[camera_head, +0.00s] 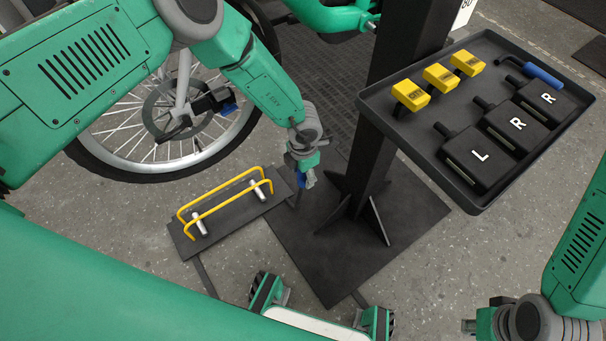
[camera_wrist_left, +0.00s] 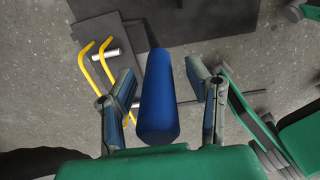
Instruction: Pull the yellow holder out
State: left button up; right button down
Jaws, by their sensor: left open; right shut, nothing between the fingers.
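The yellow holder (camera_head: 222,199) is a pair of bent yellow bars with white rollers on a dark plate on the floor, left of the post. Part of it shows in the left wrist view (camera_wrist_left: 87,62). My left gripper (camera_head: 303,182) points down just right of the plate. In the left wrist view my left gripper (camera_wrist_left: 160,74) is open around a blue cylindrical handle (camera_wrist_left: 158,100), with gaps on both sides. What the handle joins at its far end is unclear. My right gripper (camera_head: 469,326) is shut and empty at the lower right, partly cut off.
A black tray (camera_head: 372,104) on a dark post (camera_head: 385,110) holds several yellow blocks, black lettered blocks and a blue-handled tool. The post's base plate (camera_head: 322,272) lies right of the holder. A bike wheel (camera_head: 105,152) stands behind it. Grey floor is clear at left.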

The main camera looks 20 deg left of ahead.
pick_arm(q)
jog(key=shift+a, duration=0.2)
grip_shut()
